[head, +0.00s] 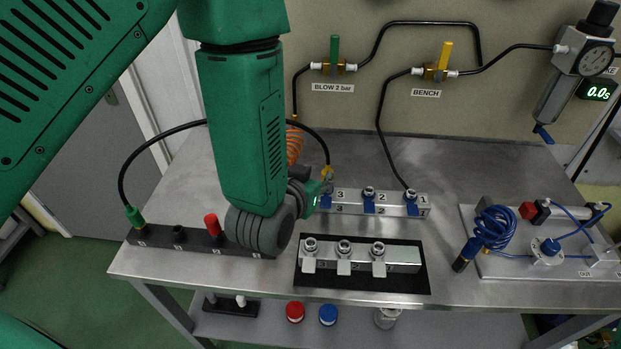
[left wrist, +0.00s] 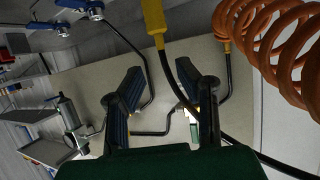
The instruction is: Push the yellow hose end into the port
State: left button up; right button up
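The yellow hose end (head: 327,170) stands roughly upright at the left end of the rear port block (head: 392,208), above the place marked 3. Its black hose arcs up and left behind my arm. The yellow end also shows in the left wrist view (left wrist: 152,18), running off the top edge. Whether its tip is inside the port is hidden. My left gripper (head: 320,184) is beside it, partly hidden by my wrist. In the wrist view its two fingers (left wrist: 157,78) are apart, with the hose passing beyond the gap. My right gripper is not in view.
A front port block (head: 403,260) sits on a black mat. A black rack (head: 150,238) holds a green hose end (head: 134,215) and a red piece (head: 212,223). A board with coiled blue hose (head: 495,228) is at right. An orange coil (left wrist: 285,45) hangs close to my wrist.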

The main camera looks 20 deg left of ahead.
pick_arm(q)
jog(key=shift+v, duration=1.7)
